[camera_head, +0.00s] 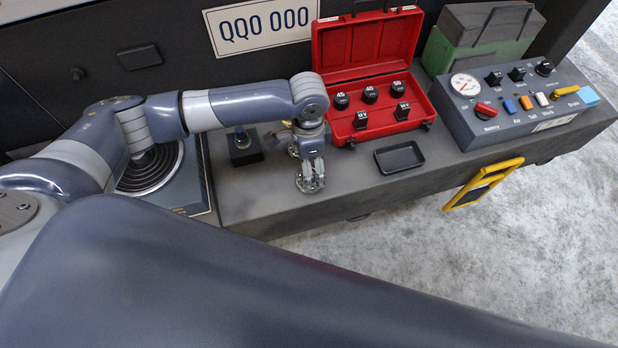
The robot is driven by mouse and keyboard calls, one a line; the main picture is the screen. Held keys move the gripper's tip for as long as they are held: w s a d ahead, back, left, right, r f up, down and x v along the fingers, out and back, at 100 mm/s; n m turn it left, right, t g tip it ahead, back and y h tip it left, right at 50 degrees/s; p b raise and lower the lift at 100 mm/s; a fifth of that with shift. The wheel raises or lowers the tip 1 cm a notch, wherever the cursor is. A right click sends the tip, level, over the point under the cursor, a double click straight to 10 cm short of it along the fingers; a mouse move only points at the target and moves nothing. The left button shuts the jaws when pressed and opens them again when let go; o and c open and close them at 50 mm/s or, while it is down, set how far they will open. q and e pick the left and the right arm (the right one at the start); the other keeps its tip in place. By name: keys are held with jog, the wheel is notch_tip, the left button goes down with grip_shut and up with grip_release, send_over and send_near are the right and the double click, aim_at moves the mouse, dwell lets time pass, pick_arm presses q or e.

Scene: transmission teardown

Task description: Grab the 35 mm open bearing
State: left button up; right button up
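My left gripper (310,184) points down at the grey bench top, left of the open red case. Its fingers are close to the surface, and I cannot tell whether they hold anything. No bearing can be made out clearly; one may be hidden at or behind the fingers. The numbers on the lower pieces are too small to read. My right gripper is not in view.
A small empty black tray (400,158) lies in front of the case. A dark block (244,152) with a greenish top stands left of my gripper. A control panel (500,112) with a gauge is at the right. A yellow frame (484,184) hangs at the bench's front edge.

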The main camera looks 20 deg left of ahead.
pick_arm(q)
jog(key=f, duration=0.5)
jog(key=shift+s+d, duration=0.15)
jog(key=shift+s, duration=0.05)
jog(key=shift+c, duration=0.4)
jog(key=c, duration=1.3)
